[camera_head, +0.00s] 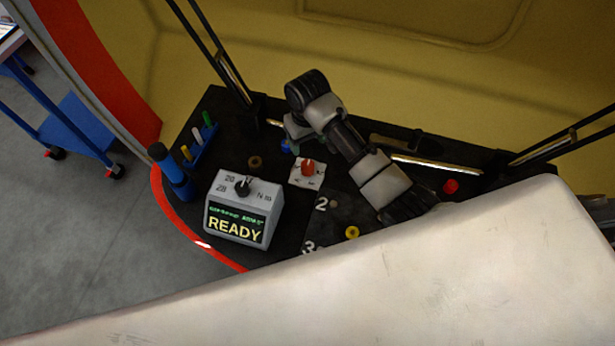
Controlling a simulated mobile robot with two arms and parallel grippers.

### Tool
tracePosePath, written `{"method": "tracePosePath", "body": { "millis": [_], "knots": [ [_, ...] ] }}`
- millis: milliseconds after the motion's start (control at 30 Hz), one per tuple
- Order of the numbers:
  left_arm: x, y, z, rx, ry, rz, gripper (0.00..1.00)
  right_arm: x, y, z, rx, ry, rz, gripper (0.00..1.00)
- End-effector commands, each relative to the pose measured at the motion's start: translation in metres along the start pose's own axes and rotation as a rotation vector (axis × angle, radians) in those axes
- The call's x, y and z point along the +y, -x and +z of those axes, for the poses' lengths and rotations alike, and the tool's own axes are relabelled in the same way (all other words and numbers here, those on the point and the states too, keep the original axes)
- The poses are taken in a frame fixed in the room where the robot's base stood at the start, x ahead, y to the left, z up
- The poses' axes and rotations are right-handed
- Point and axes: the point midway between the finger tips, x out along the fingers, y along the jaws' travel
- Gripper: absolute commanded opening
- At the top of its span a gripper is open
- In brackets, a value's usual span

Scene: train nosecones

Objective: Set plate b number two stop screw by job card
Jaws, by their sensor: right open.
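A dark work surface (290,215) carries white numbers; a 2 and a 3 are readable, the 3 partly cut off by the pale surface in front. A grey box (241,207) has a black dial between marks like 20 and 28, "Nm", and a screen reading READY. A blue and black cylindrical tool (173,172) stands left of it. A red knob (308,167) sits on a white plate. My right gripper (289,140) is open at the back, above a small blue piece (286,147); its fingertips are small and partly hidden. I cannot identify plate b or its screw. My left gripper is not in view.
A blue rack (203,147) with green, white and yellow pegs stands at the back left. A yellow ring (352,233), brass ring (254,162) and red cap (451,186) lie on the surface. Dark struts rise behind. A large pale surface (400,290) covers the foreground.

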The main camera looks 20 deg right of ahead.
Motion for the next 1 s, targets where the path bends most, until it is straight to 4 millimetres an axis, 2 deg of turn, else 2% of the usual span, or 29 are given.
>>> {"method": "tracePosePath", "body": {
  "millis": [33, 267, 700, 833, 1000],
  "knots": [
    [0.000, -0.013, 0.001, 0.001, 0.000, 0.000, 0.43, 0.000, -0.013, -0.001, 0.002, 0.000, 0.000, 0.66],
    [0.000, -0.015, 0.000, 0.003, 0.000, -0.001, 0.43, 0.000, -0.025, 0.000, -0.002, 0.000, 0.000, 0.66],
    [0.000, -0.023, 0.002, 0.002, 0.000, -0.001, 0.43, 0.000, -0.103, 0.000, -0.002, -0.001, 0.000, 0.66],
    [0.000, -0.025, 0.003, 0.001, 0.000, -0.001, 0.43, 0.000, -0.116, 0.000, -0.001, 0.000, 0.001, 0.66],
    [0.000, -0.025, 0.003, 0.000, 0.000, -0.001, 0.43, 0.000, -0.122, 0.000, 0.001, 0.000, 0.001, 0.66]
  ]
}}
